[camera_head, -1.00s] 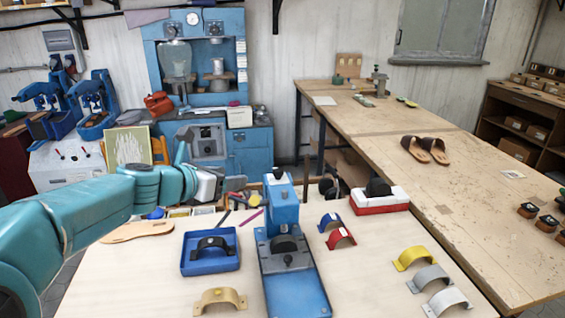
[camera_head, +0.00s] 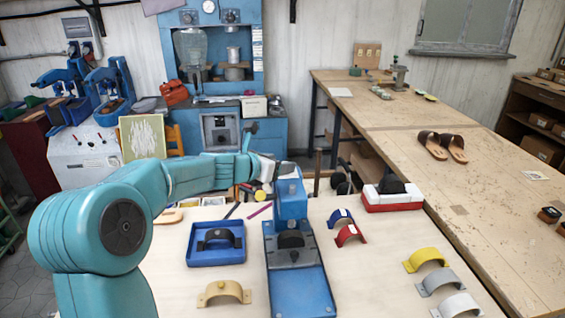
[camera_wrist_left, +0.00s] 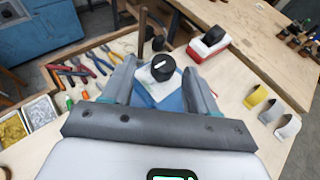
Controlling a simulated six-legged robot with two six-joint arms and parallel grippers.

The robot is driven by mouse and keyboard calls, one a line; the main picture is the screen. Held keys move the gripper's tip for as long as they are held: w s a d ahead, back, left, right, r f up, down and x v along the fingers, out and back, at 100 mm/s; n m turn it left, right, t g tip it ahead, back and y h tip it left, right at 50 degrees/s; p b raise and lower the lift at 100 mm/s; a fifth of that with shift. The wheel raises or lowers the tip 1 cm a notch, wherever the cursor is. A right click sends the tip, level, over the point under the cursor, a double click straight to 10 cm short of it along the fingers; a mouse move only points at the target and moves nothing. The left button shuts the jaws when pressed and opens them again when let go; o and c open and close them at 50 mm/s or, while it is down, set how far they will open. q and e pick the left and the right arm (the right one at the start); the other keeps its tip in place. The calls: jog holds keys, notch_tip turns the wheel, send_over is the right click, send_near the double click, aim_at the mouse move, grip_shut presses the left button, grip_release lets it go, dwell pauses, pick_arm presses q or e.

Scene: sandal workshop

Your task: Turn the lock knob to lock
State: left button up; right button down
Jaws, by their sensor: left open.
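The blue press (camera_head: 291,205) stands on the pale table, with a black form at its foot. In the left wrist view a round black knob with a white line (camera_wrist_left: 161,66) sits on a light plate on top of blue metal; I take it to be the lock knob. My left gripper (camera_wrist_left: 160,72) is open, with one finger on each side of the knob in that view. I cannot tell whether they touch it. In the head view my left gripper (camera_head: 268,168) is at the top of the press, and the knob does not show clearly there. My right gripper is not in view.
A blue tray (camera_head: 215,262) with a black strap form is left of the press. Blue and red straps (camera_head: 349,235) are to its right, with a red-and-white block (camera_head: 392,203) behind them.

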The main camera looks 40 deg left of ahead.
pick_arm(q)
jog(key=w, duration=0.2)
jog(key=shift+w+d+f, duration=0.25)
jog(key=shift+w+f, duration=0.05)
jog(key=shift+f, duration=0.05)
jog(key=shift+s+a, duration=0.25)
jog(key=shift+s, duration=0.1)
jog(key=shift+w+d, duration=0.15)
jog(key=shift+w, duration=0.2)
jog(key=c, duration=1)
jog(key=shift+s, duration=0.1)
jog(key=shift+c, duration=0.2)
